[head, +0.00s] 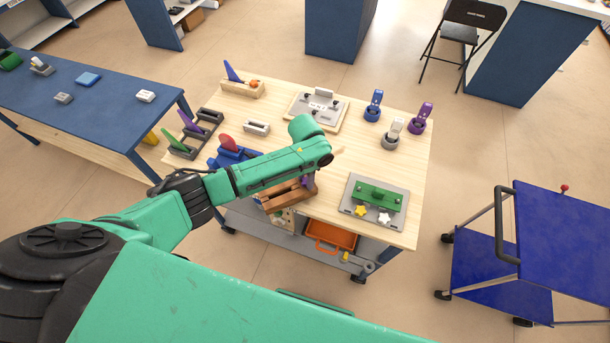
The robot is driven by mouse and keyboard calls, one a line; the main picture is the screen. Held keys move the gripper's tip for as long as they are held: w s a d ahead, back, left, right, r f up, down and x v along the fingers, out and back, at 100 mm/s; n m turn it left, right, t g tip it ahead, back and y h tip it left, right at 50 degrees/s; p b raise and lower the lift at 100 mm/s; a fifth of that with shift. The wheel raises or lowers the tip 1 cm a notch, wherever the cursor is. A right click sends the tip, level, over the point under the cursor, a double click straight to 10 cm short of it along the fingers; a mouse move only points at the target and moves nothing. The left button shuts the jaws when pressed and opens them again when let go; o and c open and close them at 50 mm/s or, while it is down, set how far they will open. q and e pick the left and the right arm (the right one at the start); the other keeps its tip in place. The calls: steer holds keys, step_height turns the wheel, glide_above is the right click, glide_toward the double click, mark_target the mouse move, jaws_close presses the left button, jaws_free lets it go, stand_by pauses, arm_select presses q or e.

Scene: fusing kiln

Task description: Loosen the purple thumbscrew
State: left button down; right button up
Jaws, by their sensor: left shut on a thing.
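A small bit of purple, which I take to be the purple thumbscrew (307,182), shows at the brown wooden block (286,197) near the front edge of the wooden table. My green left arm reaches in from the left and lies over this block. My left gripper (303,178) is at the purple thumbscrew, under the wrist, and is shut on it. Its fingers and most of the thumbscrew are hidden by my arm. My right gripper is not in view.
The wooden table (348,158) also holds a grey plate with a green block (377,194), a blue fixture (230,152), a pale board (316,110) and purple and blue stands at the back right. A blue cart (560,240) stands right. An orange bin (330,236) sits below.

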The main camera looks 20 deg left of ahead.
arm_select(q)
steer(key=n, duration=0.3)
steer(key=shift+d+f+n, duration=0.1)
steer(key=shift+n, duration=1.1)
steer(key=n, duration=0.3)
steer(key=shift+d+n, duration=0.1)
steer(key=shift+n, duration=1)
